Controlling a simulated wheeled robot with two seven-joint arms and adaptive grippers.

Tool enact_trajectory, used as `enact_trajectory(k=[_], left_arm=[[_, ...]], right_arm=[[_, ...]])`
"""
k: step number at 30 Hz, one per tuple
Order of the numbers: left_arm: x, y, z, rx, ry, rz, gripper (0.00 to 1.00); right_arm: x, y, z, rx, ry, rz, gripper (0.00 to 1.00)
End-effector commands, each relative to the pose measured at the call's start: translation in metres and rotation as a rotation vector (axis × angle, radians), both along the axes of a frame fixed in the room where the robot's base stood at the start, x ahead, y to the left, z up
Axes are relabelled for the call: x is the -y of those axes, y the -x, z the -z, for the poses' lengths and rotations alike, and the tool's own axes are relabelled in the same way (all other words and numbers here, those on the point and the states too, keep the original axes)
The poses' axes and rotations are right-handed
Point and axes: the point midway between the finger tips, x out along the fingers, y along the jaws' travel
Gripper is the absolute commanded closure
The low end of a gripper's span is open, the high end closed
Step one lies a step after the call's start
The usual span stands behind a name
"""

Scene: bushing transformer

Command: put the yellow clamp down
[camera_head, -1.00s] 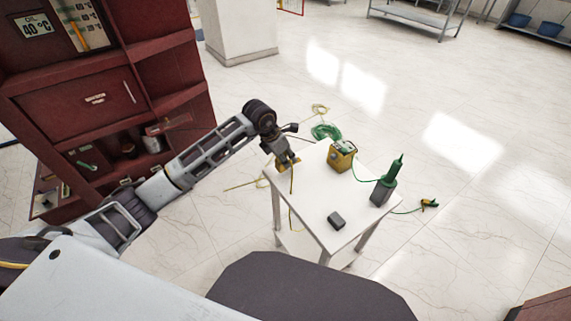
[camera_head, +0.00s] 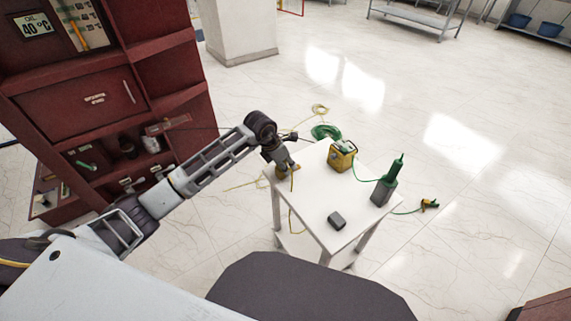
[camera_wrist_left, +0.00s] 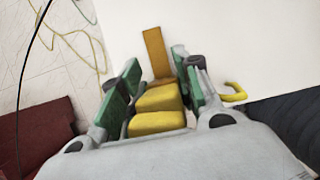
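The yellow clamp (camera_wrist_left: 158,110) lies between the green-padded fingers of my left gripper (camera_wrist_left: 158,82) in the left wrist view. Its yellow body fills the space between the pads, and its orange-brown end points out over the white table. In the head view my left gripper (camera_head: 285,164) is at the table's left corner, with the clamp (camera_head: 288,171) low beneath it, at or just above the top. I cannot tell whether it touches. A yellow cable hangs below. My right gripper is in neither current view.
The white table (camera_head: 312,205) carries a yellow box (camera_head: 342,155), a green-topped grey device (camera_head: 385,183) and a small dark block (camera_head: 336,220). A green cable coil (camera_head: 326,132) lies on the floor behind. A red cabinet (camera_head: 75,83) stands left. The table's middle is bare.

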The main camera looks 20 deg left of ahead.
Motion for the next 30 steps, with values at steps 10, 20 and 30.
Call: enact_trajectory(k=[10, 20, 30], left_arm=[[0.000, 0.000, 0.000, 0.000, 0.000, 0.000, 0.47], [0.000, 0.000, -0.003, 0.000, 0.000, 0.000, 0.47], [-0.010, 0.011, -0.041, 0.003, -0.002, 0.000, 0.47]], right_arm=[[-0.002, -0.006, -0.005, 0.014, -0.004, 0.000, 0.58], [-0.001, -0.003, -0.003, 0.013, -0.003, 0.000, 0.58], [0.004, 0.006, 0.009, 0.016, 0.000, 0.002, 0.58]])
